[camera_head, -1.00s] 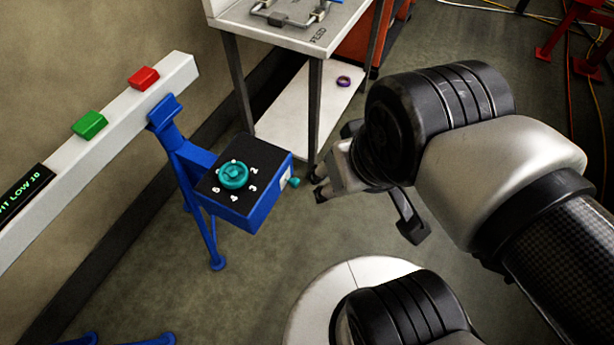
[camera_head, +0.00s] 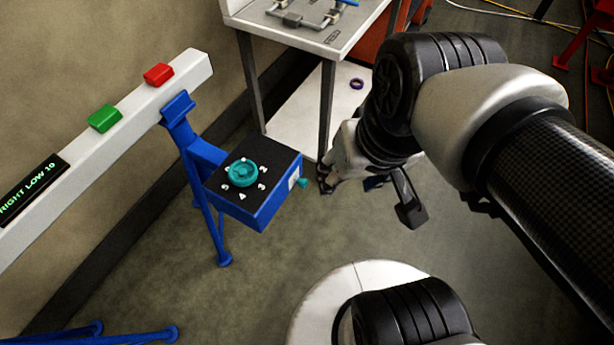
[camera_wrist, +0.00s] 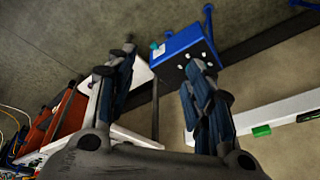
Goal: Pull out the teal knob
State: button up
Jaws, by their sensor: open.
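A small teal knob (camera_head: 303,182) sticks out of the pale plate on the right side of a blue box (camera_head: 250,213). A larger round teal dial (camera_head: 242,174) sits on the box's black numbered top. My gripper (camera_head: 326,179) is open, just right of the small knob and apart from it; part of it is hidden by my wrist. In the wrist view my open fingers (camera_wrist: 161,60) point toward the blue box (camera_wrist: 187,43). The small teal knob (camera_wrist: 156,49) shows between them. The right finger covers part of the numbered face, and the dial is not clearly visible there.
The box stands on a blue stand (camera_head: 205,200) by the wall. A white rail (camera_head: 135,115) carries a green button (camera_head: 105,118), a red button (camera_head: 158,74) and a display (camera_head: 33,188). A metal table (camera_head: 328,35) with a lower shelf stands behind my gripper. Floor in front is open.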

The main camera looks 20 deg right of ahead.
jog(key=w+d+f+m+g+y+p, duration=0.1)
jog(key=w+d+f+m+g+y, duration=0.1)
jog(key=w+d+f+m+y, duration=0.45)
jog(key=w+d+f+m+g+y+p, duration=0.15)
jog(key=w+f+m+y, duration=0.25)
jog(key=w+f+m, duration=0.5)
jog(key=m+t+y+p, duration=0.2)
jog(key=m+t, duration=1.1)
send_near(306, 185)
jog(key=shift+n, duration=0.25)
jog(key=b+x, duration=0.2)
jog(key=x, duration=0.6)
jog(key=shift+w+a+r, duration=0.15)
jog(key=shift+w, duration=0.05)
grip_shut()
